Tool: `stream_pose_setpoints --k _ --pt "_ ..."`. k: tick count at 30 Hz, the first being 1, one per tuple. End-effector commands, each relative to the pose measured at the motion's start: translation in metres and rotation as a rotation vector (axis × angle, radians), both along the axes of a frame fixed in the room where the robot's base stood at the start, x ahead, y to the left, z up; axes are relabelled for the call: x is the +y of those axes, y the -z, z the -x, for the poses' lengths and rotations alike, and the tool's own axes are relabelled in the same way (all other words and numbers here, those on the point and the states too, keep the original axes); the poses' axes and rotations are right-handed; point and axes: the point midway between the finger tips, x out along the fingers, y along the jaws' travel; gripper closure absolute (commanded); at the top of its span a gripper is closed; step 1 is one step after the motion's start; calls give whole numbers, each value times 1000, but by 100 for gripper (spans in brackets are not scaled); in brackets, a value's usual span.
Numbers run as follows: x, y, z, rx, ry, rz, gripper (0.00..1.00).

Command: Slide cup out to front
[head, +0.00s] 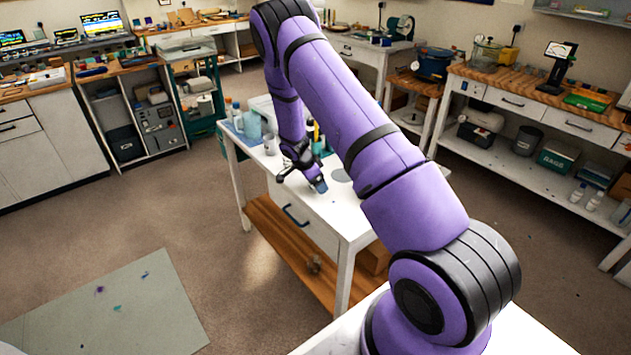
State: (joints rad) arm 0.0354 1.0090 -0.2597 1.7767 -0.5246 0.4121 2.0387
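My gripper (304,174) is low over the white worktable (333,221), near its front edge. A small blue-grey piece (320,185) shows at the gripper's right side. I cannot tell whether it is a small cup or part of the gripper, or whether it is gripped. A white mug (271,146) stands on the table to the left of and behind the gripper. A light blue jug (251,126) stands behind the mug. The fingers are too small and dark to read their opening. My arm hides part of the table's right side.
Several bottles (317,135) stand close behind the gripper. A grey round patch (341,175) lies on the tabletop to its right. The tabletop towards the front edge is mostly bare.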

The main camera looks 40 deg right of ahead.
Motion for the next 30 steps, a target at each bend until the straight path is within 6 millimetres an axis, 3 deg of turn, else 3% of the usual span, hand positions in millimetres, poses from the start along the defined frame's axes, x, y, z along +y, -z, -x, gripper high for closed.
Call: stream_pose_setpoints --k 8,21,30 --pt "3 -8 -1 -1 0 0 9" --pt "34 -76 -6 -2 -2 0 9" --pt "44 -98 -7 0 -1 0 9"
